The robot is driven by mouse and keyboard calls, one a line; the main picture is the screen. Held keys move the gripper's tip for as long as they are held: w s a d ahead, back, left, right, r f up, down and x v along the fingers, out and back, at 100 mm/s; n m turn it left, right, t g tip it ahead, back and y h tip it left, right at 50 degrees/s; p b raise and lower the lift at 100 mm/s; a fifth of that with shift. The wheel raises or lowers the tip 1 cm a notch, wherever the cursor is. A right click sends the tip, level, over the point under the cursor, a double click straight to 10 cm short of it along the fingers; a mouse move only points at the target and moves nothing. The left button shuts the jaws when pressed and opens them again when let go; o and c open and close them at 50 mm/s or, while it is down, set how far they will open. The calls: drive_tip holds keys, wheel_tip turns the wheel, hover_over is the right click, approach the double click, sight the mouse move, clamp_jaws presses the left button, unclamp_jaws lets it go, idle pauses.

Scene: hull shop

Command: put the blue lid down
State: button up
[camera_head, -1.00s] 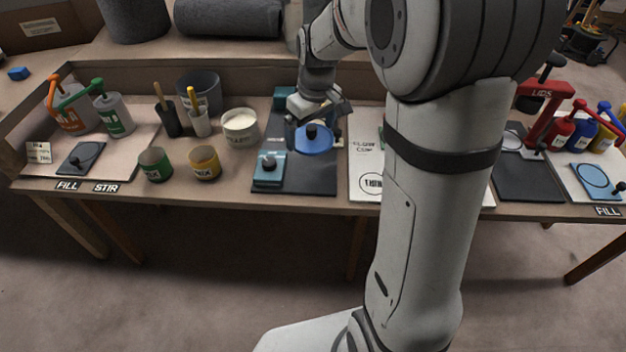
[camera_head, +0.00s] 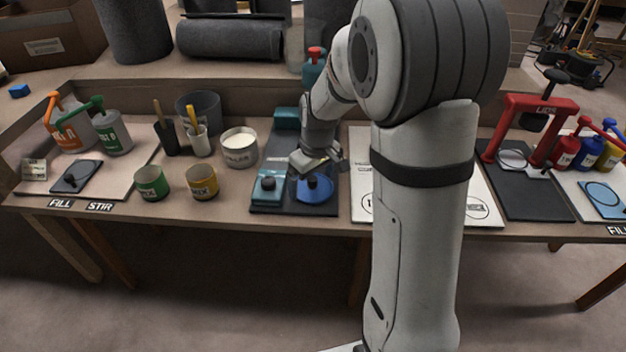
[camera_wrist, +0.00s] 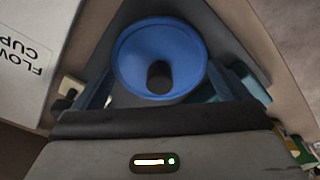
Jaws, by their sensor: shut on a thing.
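The blue lid (camera_head: 322,195) is a shallow round disc with a black knob on top. In the head view it is over the front right part of a dark grey mat (camera_head: 293,207), beside a teal block with a black knob (camera_head: 268,190). My gripper (camera_head: 313,176) points down and is shut on the lid's knob. In the wrist view the lid (camera_wrist: 135,60) fills the upper middle, and its knob (camera_wrist: 159,77) faces the camera. I cannot tell whether the lid touches the mat. The exact finger contact is hidden.
Another teal block (camera_head: 287,118) stands at the mat's back. A white tub (camera_head: 239,149) and green (camera_head: 152,184) and yellow (camera_head: 201,183) cups stand to the left. A white board (camera_head: 360,180) lies to the right, partly behind my arm. The table's front edge is close.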

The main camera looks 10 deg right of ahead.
sight(316, 181)
drive_tip(key=shift+f, duration=0.15)
drive_tip(key=o, duration=0.6)
wheel_tip(316, 181, up, 11)
drive_tip(key=s+p, duration=0.1)
drive_tip(key=p, duration=0.3)
drive_tip(key=s+m, duration=0.1)
drive_tip(key=s, duration=0.5)
drive_tip(key=s+m, duration=0.2)
drive_tip(key=s, duration=0.5)
drive_tip(key=s+r+m, duration=0.1)
drive_tip(key=s+m, duration=0.1)
drive_tip(key=s, duration=0.5)
drive_tip(key=shift+d+h, duration=0.1)
drive_tip(key=shift+h, duration=0.2)
